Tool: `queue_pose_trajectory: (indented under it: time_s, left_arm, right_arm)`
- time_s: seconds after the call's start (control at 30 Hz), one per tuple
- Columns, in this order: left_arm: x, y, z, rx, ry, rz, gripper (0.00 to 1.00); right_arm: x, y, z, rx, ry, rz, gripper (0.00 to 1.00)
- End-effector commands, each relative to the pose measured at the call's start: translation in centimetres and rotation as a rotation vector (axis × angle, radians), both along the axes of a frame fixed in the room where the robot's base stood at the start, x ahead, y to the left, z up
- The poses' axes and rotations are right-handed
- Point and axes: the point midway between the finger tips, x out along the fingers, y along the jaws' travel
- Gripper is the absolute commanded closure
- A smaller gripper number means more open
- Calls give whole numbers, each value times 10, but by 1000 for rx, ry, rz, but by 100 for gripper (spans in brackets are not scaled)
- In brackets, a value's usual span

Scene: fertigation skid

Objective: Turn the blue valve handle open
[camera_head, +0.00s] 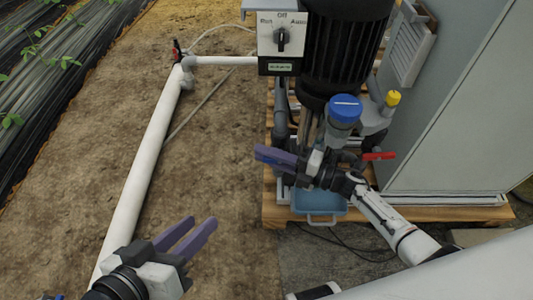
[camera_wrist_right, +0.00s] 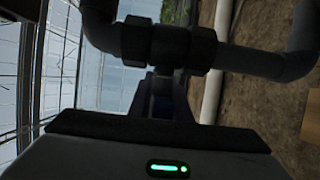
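The blue valve handle (camera_head: 264,151) shows only as a small blue strip in the head view, at the fingertips of my right gripper (camera_head: 272,156). The purple fingers overlap it, so I cannot tell whether they are closed on it or only beside it. In the right wrist view, a dark grey pipe fitting (camera_wrist_right: 165,43) lies just ahead of the gripper, with a dim bluish part (camera_wrist_right: 160,84) below it. The handle's angle is unclear. My left gripper (camera_head: 193,232) is open and empty above the soil at the lower left.
A red handle (camera_head: 378,156) and a clear filter with a blue cap (camera_head: 345,107) are close to my right gripper. The pump (camera_head: 342,50), grey cabinet (camera_head: 450,110) and blue tray (camera_head: 318,203) crowd the pallet. A white pipe (camera_head: 145,165) crosses the soil; soil between is clear.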

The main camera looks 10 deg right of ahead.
Motion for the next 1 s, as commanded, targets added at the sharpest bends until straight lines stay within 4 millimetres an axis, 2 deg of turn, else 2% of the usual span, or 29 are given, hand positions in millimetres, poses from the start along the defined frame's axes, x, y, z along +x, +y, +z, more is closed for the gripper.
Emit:
queue_pose_trajectory:
  time_s: [0.13, 0.2, 0.3, 0.5, 0.7, 1.0]
  left_arm:
    - [0, 2, 8, 18, 4, 1, 69]
    - [-1, 8, -7, 66, 49, 3, 69]
    - [-4, 17, -19, 134, 99, 4, 69]
    - [-12, 37, -35, 232, 160, 27, 69]
    - [-15, 50, -31, 226, 126, 95, 69]
    - [-15, 53, -31, 220, 110, 112, 69]
  right_arm:
    - [0, 0, 4, -43, 13, 2, 100]
    - [0, -1, 5, -95, 28, 2, 100]
    - [0, -1, 4, -183, 54, 2, 100]
    - [-1, -2, -3, -352, 102, 2, 100]
    - [-1, -4, -12, -456, 132, 1, 100]
    - [-2, -5, -17, -479, 137, 1, 100]
